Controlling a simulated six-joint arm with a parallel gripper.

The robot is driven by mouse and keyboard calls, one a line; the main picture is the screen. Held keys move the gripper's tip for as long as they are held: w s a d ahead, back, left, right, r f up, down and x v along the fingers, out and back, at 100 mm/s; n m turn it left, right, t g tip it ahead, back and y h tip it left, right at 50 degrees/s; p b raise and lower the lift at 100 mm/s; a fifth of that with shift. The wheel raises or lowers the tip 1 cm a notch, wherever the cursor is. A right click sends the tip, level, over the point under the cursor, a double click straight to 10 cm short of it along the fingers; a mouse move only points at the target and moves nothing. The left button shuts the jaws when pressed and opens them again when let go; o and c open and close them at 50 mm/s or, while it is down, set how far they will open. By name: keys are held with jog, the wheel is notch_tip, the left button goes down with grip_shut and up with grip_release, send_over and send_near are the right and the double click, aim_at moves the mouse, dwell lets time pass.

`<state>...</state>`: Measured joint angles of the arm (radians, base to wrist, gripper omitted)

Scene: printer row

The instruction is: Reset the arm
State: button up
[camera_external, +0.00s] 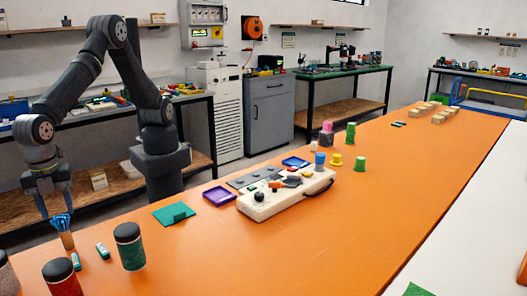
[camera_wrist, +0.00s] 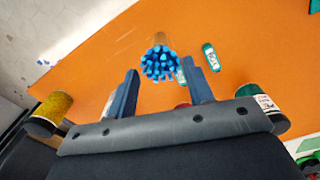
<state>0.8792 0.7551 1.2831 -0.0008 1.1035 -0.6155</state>
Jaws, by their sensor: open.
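My gripper (camera_external: 57,208) is at the left end of the orange table in the external view, pointing down. Its two fingers also show in the wrist view (camera_wrist: 160,95), apart with nothing between them. A brush-like thing with blue bristles and a tan handle (camera_external: 65,230) stands just below and beside the fingertips. In the wrist view its blue tufted top (camera_wrist: 160,62) lies just beyond the fingertips, between their lines. I cannot tell whether a finger touches it.
Dark-lidded jars, one green (camera_external: 130,252) and one red (camera_external: 62,281), stand near the gripper. Small green-and-white pieces (camera_external: 103,250) lie close by. A teal plate (camera_external: 174,213), purple tray (camera_external: 219,195) and white console (camera_external: 285,197) are further right. The orange table's right middle is clear.

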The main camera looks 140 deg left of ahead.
notch_tip(320, 180, down, 6)
jog(key=shift+r, duration=0.55)
notch_tip(320, 180, up, 4)
jog(key=shift+f, duration=0.2)
jog(key=s+d+r, duration=0.2)
jog(key=s+r, duration=0.5)
jog(key=s, duration=0.5)
notch_tip(320, 180, up, 5)
jog(key=n, duration=0.2)
send_over(59, 217)
jog(key=a, duration=0.3)
jog(key=w+a+n, duration=0.6)
jog(key=w+a, duration=1.7)
jog(key=shift+a+r, duration=0.2)
